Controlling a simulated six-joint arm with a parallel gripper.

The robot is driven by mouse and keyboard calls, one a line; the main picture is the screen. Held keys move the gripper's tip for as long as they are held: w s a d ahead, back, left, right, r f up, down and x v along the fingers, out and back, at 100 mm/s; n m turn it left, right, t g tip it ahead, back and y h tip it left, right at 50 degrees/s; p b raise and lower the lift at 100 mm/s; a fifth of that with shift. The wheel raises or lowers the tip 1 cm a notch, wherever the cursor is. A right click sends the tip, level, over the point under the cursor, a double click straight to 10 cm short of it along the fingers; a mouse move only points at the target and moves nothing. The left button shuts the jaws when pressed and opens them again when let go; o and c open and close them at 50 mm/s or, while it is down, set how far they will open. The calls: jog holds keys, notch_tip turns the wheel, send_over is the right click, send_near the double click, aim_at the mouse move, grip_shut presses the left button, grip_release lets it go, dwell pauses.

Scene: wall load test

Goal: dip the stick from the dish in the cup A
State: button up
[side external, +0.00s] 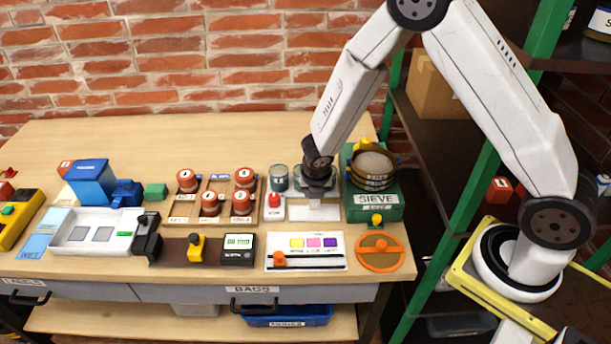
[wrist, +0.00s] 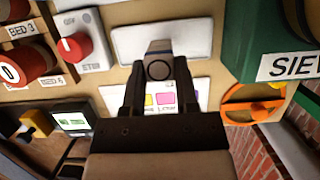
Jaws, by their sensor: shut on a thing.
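My gripper (side external: 317,197) points down over a shallow white dish (side external: 300,213) on the bench, close above it or at it. In the wrist view my gripper (wrist: 159,80) has its two dark fingers closed on a small piece with a grey end, a blue band and a dark round part, which I take to be the stick (wrist: 160,47). The white dish (wrist: 195,40) lies behind it there. In the side view the stick is too small to make out. A grey-green cup (side external: 277,178) stands left of my gripper; another cup is partly hidden behind it. I cannot read which is cup A.
A red-knobbed box (side external: 274,205) stands left of the dish. The green sieve unit (side external: 374,200) stands close on the right. In front lie a colour chart (side external: 305,251) and an orange ring (side external: 380,251). Several red-capped jars (side external: 240,205) stand left. The brick wall is behind.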

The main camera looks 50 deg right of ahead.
jog(key=shift+r, duration=1.45)
jog(key=shift+r, duration=0.1)
notch_tip(320, 180, up, 12)
jog(key=f, duration=0.1)
jog(key=w+m+g, duration=0.1)
jog(key=w+m, duration=0.3)
jog(key=w, duration=1)
jog(key=shift+h, duration=0.3)
jog(key=shift+s+f, duration=0.15)
jog(key=shift+f, duration=1.05)
jog(key=shift+s+f, duration=0.1)
jog(key=shift+f, duration=1.05)
jog(key=shift+f, duration=0.3)
jog(key=shift+f, duration=4.15)
